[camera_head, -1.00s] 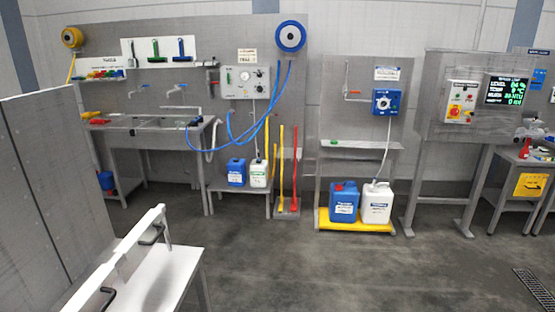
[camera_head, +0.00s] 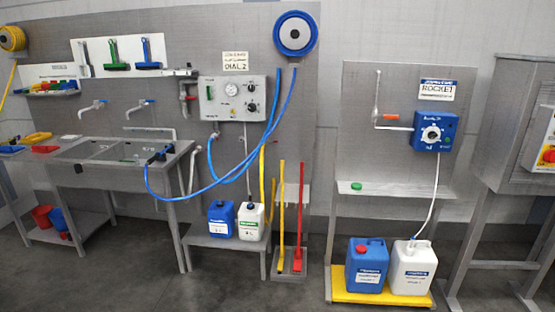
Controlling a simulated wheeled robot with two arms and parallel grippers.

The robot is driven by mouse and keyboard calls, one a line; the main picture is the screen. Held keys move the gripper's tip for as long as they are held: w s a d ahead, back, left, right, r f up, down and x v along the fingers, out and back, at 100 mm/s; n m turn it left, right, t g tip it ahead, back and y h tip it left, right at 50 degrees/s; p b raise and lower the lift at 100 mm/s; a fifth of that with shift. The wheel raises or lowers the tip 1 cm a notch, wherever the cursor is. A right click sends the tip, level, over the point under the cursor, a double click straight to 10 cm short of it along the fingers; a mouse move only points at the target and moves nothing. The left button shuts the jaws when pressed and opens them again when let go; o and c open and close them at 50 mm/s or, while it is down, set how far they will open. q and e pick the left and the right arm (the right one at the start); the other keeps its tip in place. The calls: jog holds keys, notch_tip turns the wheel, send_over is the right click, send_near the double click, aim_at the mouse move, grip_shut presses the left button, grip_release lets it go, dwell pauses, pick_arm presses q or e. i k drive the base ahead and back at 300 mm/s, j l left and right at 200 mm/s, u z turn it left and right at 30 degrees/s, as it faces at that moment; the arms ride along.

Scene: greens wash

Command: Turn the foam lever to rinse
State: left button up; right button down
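Neither of my grippers is in view. A grey control box (camera_head: 235,98) with a round gauge and black knobs hangs on the middle wall panel, under a label (camera_head: 236,61) reading "DIAL 2". A red-handled valve (camera_head: 185,92) sits at its left side. On the right panel, an orange lever (camera_head: 390,117) is on a pipe left of a blue dispenser (camera_head: 432,131) with a round dial. A sign (camera_head: 437,90) above it reads "ROCKET". I cannot tell which of these handles is the foam lever, nor read its setting.
Jugs stand on a low shelf (camera_head: 225,243) and a yellow tray (camera_head: 380,292). Red and yellow tools (camera_head: 300,230) stand between. The foreground floor is clear.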

aim_at(209, 98)
jog(key=i+u, duration=0.1)
jog(key=i, duration=0.4)
jog(key=i+l+u, duration=0.15)
jog(key=i, duration=0.3)
jog(key=i+l+u, duration=0.1)
jog(key=i, duration=0.4)
jog(key=i+l+u, duration=0.1)
jog(key=i, duration=0.35)
